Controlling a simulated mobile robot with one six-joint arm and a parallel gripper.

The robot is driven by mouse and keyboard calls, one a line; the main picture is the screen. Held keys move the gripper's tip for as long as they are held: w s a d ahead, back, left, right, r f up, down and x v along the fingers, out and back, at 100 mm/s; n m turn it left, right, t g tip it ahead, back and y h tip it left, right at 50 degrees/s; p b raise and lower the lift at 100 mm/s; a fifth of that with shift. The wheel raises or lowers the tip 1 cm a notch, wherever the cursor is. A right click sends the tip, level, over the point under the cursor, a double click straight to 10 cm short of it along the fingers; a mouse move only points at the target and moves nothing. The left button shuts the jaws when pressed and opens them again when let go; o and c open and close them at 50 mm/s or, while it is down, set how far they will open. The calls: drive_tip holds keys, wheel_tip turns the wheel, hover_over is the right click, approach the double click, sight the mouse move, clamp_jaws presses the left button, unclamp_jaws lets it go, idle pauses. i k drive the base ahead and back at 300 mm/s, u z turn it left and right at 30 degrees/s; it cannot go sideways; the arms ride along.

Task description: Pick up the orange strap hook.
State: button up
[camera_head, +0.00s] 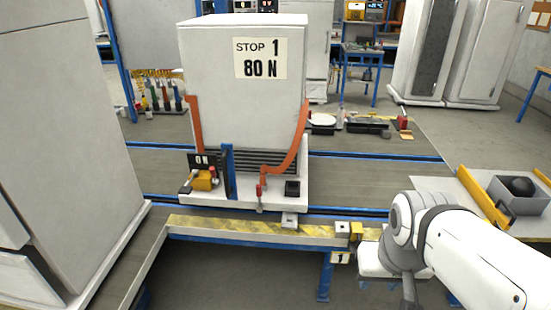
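A tall pale box (240,110) marked "STOP 1 80 N" stands on a white base (285,203). One orange strap (195,125) hangs down its left side. Another orange strap (298,145) curves down the right side and inward across the dark ribbed lower front. A small red-orange piece (260,192) stands upright at the front of the base, just below that strap's lower end. It may be the hook, but it is too small to be sure. My white arm comes in from the lower right, clear of the straps. I cannot make out my gripper's fingers.
A yellow-black striped rail (250,229) runs in front of the base. A yellow block (205,181) and a blue post (228,172) stand at its left. A grey bin (520,197) with a dark ball sits at right. A large cabinet (70,120) fills the left.

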sight(264, 184)
drive_tip(key=k, duration=0.45)
drive_tip(key=u, duration=1.1)
drive_tip(key=i, duration=2.95)
drive_tip(key=z, duration=1.1)
drive_tip(key=k, duration=0.6)
drive_tip(key=z, duration=0.25)
drive_tip(key=i, duration=0.6)
drive_tip(key=u, duration=0.1)
